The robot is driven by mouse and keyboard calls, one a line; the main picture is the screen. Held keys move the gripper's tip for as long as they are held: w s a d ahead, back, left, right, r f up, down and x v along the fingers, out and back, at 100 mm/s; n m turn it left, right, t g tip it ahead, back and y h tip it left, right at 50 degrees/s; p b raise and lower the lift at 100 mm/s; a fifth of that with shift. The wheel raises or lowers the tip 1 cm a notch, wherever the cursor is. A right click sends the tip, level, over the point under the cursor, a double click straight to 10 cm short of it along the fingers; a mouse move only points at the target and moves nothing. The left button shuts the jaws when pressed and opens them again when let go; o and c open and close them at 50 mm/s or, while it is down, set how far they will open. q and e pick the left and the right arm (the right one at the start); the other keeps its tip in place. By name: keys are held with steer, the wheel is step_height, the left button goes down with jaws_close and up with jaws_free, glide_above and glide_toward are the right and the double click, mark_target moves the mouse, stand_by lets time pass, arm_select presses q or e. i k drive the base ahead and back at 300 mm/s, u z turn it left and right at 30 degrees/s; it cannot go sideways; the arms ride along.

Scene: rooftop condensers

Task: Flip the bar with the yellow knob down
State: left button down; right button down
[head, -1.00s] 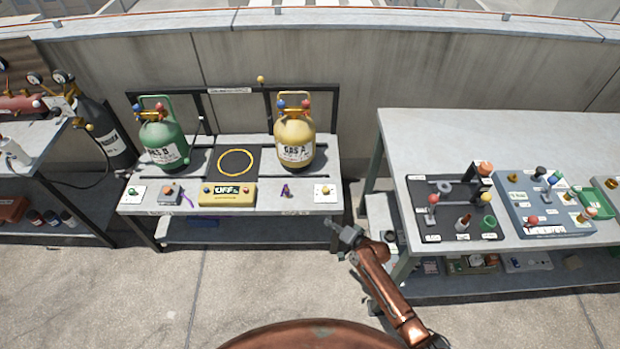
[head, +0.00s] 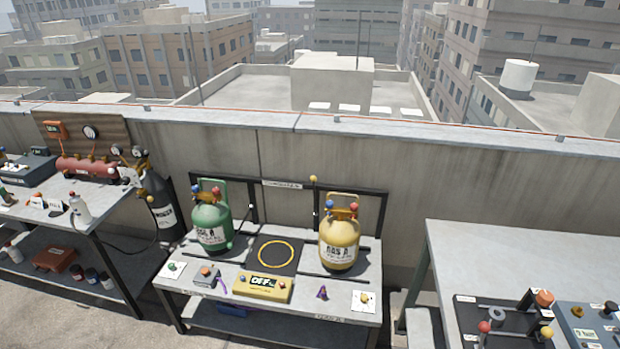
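A small yellow knob (head: 313,179) tops a dark bar (head: 315,198) that stands up at the back of the middle bench, just left of the yellow GAS A cylinder (head: 339,245). The bar rises beside a black frame (head: 350,191) along the wall, and the knob sits above the frame's top rail. The bar's lower end is hard to make out. Neither of my grippers is in the head view.
A green cylinder (head: 211,228) stands left of a black pad with a yellow ring (head: 276,254). A yellow display box (head: 263,288) sits at the front of the bench. Another bench (head: 460,250) is at right, a gauge bench (head: 112,212) at left. A concrete wall is behind.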

mark_target(313, 178)
steer(key=k, duration=0.55)
steer(key=u, duration=0.75)
steer(key=i, duration=1.75)
steer(key=z, duration=0.9)
steer(key=i, duration=0.5)
steer(key=z, duration=0.45)
